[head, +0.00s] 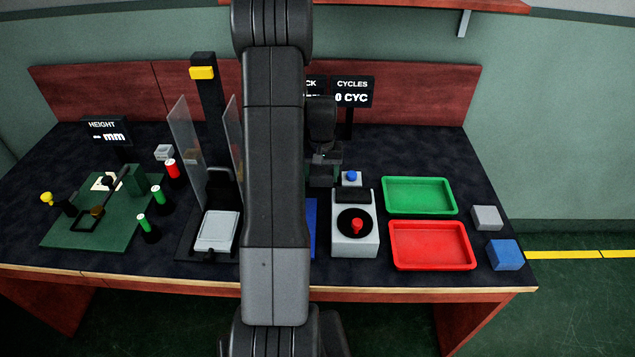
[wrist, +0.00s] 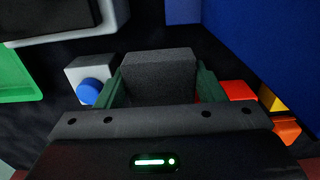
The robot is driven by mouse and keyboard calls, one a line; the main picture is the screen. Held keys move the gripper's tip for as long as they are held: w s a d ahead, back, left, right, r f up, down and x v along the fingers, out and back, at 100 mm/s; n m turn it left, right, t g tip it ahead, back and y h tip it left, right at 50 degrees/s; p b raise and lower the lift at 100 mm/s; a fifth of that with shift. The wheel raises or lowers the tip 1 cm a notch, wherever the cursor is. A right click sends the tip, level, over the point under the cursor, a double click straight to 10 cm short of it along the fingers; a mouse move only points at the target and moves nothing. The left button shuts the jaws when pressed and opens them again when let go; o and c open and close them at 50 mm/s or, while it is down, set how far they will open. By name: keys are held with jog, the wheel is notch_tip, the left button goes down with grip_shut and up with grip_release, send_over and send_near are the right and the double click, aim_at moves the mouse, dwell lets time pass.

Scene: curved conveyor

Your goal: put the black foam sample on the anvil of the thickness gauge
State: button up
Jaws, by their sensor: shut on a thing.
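The black foam sample (wrist: 158,75) is a dark grey block between the green fingers of my gripper (wrist: 160,92) in the wrist view. My gripper is shut on it. In the head view my gripper (head: 324,172) is a dark shape just right of my arm, behind the grey box with the red knob; the sample cannot be made out there. A display ending in "CK" (head: 315,84) is half hidden by my arm. A blue surface (head: 312,228) shows beside my arm and may belong to the thickness gauge.
The grey box with a red knob (head: 368,243) and a small blue-button box (head: 351,179) stand right of my arm. Green (head: 420,195) and red (head: 432,246) trays are farther right. A tall post (head: 207,120) with clear panels stands left. A large blue surface (wrist: 262,45) fills the wrist view's upper right.

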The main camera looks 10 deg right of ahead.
aim_at(321, 184)
jog(key=shift+f, duration=1.95)
jog(key=shift+f, duration=0.15)
jog(key=o, duration=0.7)
jog(key=shift+o, duration=0.2)
